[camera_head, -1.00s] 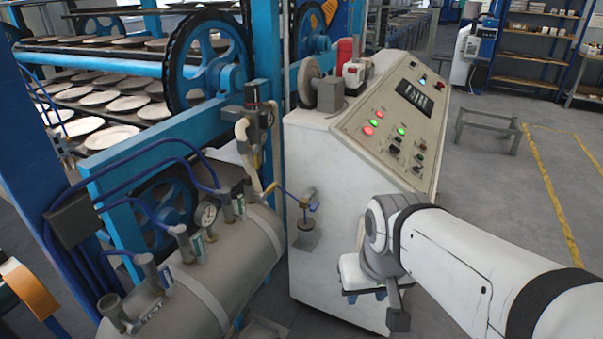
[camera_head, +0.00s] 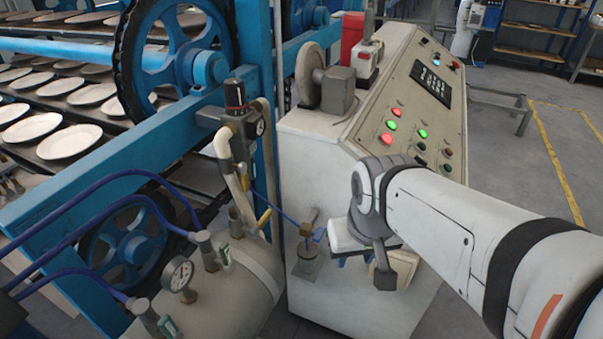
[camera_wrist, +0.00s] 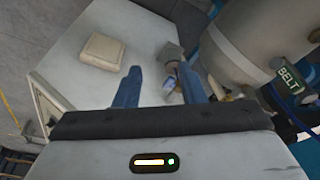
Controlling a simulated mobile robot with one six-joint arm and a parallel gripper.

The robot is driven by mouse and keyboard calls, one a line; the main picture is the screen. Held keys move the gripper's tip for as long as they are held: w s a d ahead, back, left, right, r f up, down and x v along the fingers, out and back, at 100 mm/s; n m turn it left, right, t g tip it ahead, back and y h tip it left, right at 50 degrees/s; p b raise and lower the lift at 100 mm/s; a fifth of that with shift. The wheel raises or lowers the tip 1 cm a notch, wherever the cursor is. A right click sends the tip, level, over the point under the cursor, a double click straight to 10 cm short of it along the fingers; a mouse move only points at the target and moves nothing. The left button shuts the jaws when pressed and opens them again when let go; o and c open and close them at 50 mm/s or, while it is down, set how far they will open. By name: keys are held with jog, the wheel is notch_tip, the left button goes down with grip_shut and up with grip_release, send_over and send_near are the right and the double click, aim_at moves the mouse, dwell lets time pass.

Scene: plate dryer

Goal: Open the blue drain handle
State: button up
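The small blue drain handle (camera_head: 319,235) sits on a brass valve (camera_head: 306,230) above a grey fitting, beside the white control cabinet in the head view. In the wrist view a small blue part (camera_wrist: 169,83), likely this handle, shows between my fingers, close to the right finger. My gripper (camera_wrist: 159,68) has its two blue fingers apart, with nothing clearly held between them. I cannot tell whether the right finger touches the handle. In the head view my gripper body is just right of the valve, and its fingers are mostly hidden.
The control cabinet (camera_head: 310,150) stands behind and beside my arm. A grey tank (camera_head: 240,295) with a gauge (camera_head: 178,274), blue hoses and a yellow lever (camera_head: 264,218) stands left of the valve. A blue plate rack (camera_head: 95,170) is further left. Open floor lies right.

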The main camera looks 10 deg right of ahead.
jog(key=shift+o, duration=1)
jog(key=shift+a+f, duration=0.1)
jog(key=shift+a, duration=0.05)
jog(key=o, duration=0.5)
jog(key=a+f+m+g+y+b, duration=0.1)
jog(key=f, duration=0.2)
jog(key=a+f+m+g+y+b, duration=0.1)
jog(key=f+m+b, duration=0.1)
jog(key=f, duration=0.1)
jog(key=w+a+f+m+g+y+b, duration=0.1)
jog(key=f+m+y+b, duration=0.1)
jog(key=f, duration=0.1)
jog(key=shift+w+g, duration=0.1)
jog(key=shift+g, duration=0.2)
jog(key=m+t+y+b, duration=1.1)
jog(key=m, duration=0.9)
send_near(323, 235)
jog(key=x, duration=1.1)
jog(key=shift+f, duration=0.1)
jog(key=shift+c, duration=0.2)
jog(key=shift+n, duration=0.3)
jog(key=c, duration=0.9)
